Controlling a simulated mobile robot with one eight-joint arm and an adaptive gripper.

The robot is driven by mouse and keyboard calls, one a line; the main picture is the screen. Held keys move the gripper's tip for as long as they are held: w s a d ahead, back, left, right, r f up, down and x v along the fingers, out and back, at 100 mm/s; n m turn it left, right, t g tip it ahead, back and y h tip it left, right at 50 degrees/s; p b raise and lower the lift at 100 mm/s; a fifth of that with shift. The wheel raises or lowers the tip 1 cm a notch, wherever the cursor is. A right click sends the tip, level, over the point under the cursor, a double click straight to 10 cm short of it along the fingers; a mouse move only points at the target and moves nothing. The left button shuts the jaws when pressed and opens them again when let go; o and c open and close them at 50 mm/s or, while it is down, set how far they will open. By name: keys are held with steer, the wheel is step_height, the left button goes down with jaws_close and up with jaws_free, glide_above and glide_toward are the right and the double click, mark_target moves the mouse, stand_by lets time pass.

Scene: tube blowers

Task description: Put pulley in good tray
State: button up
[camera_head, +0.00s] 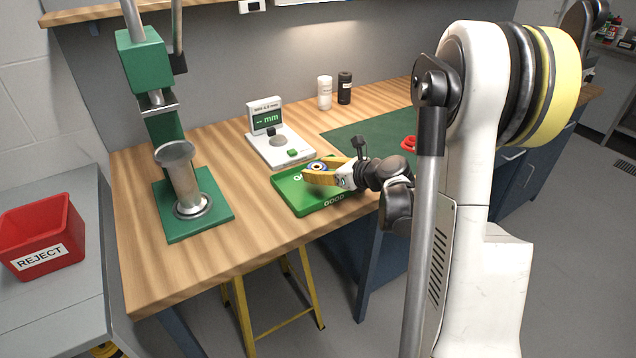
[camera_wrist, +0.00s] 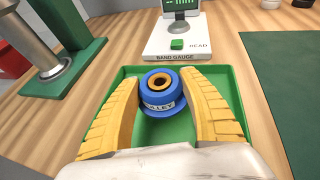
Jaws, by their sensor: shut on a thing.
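The blue pulley (camera_wrist: 160,92) has an orange-brown bore and a white label. In the wrist view it sits between the two yellow fingers of my gripper (camera_wrist: 161,108), which is shut on it. The pulley (camera_head: 317,167) shows small in the head view, partly hidden by my gripper (camera_head: 318,178).
The band gauge (camera_head: 285,148) stands just behind the tray. A green press (camera_head: 180,190) is to the left. A red reject bin (camera_head: 42,236) is on the grey side table. A green mat (camera_head: 375,140) and a red item (camera_head: 408,143) lie to the right.

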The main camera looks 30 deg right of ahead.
mark_target(318, 186)
steer(key=shift+f+b, duration=0.75)
steer(key=shift+f, duration=0.9)
steer(key=shift+f, duration=0.2)
steer(key=o, duration=1.3)
steer(key=shift+r, duration=0.15)
